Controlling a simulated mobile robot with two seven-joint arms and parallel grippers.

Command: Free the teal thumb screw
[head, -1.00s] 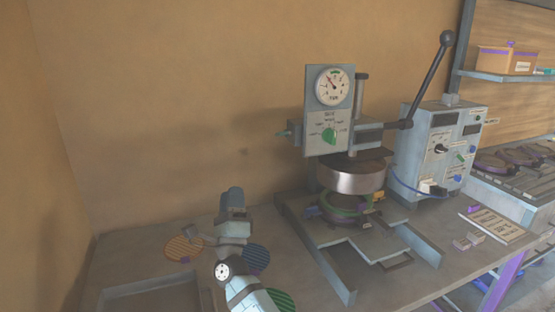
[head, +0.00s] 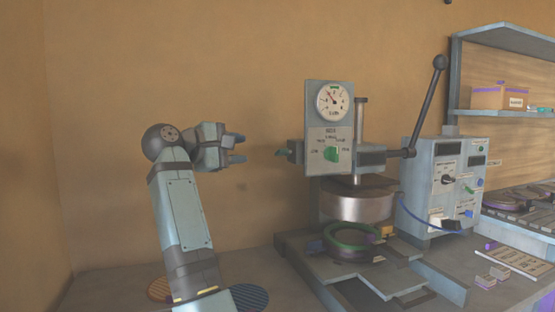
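The teal thumb screw (head: 283,152) sticks out to the left from the side of the press head (head: 297,151), level with the dial panel. A clear gap shows in the picture between the fingertips and the screw.
The press (head: 349,205) has a long lever (head: 425,105) at its right, beside a grey control box (head: 445,180). Striped discs (head: 250,296) lie low on the bench. The wall behind the gripper is bare.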

